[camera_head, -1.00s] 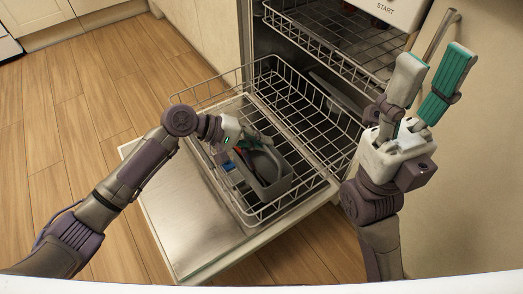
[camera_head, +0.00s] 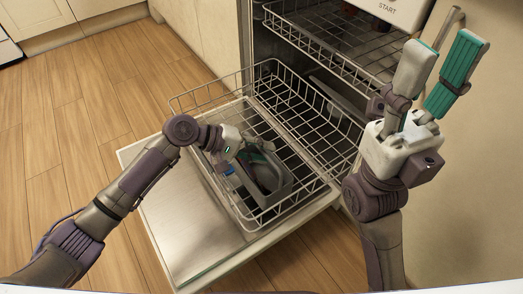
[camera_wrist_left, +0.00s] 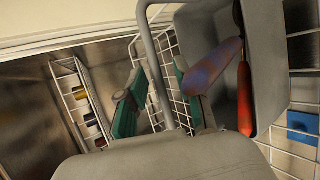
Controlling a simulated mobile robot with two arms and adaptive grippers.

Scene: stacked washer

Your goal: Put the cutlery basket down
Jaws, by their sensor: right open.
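The grey cutlery basket (camera_head: 279,187) sits in the front part of the pulled-out lower rack. It also shows in the left wrist view (camera_wrist_left: 272,50), tilted in the picture, with a red and a purple-blue handle of cutlery inside. My left gripper (camera_head: 262,150) is at the top of the basket. In the left wrist view its green-padded fingers (camera_wrist_left: 160,82) stand apart on either side of the basket's grey arched handle (camera_wrist_left: 152,42), with a gap visible between them. My right gripper (camera_head: 449,58) is open and empty, raised at the right, away from the basket.
The lower wire rack (camera_head: 205,97) lies over the opened dishwasher door (camera_head: 180,205). The upper rack (camera_head: 325,45) is partly out above it. A wall stands close to my right arm. Wooden floor (camera_head: 100,75) is clear at the left.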

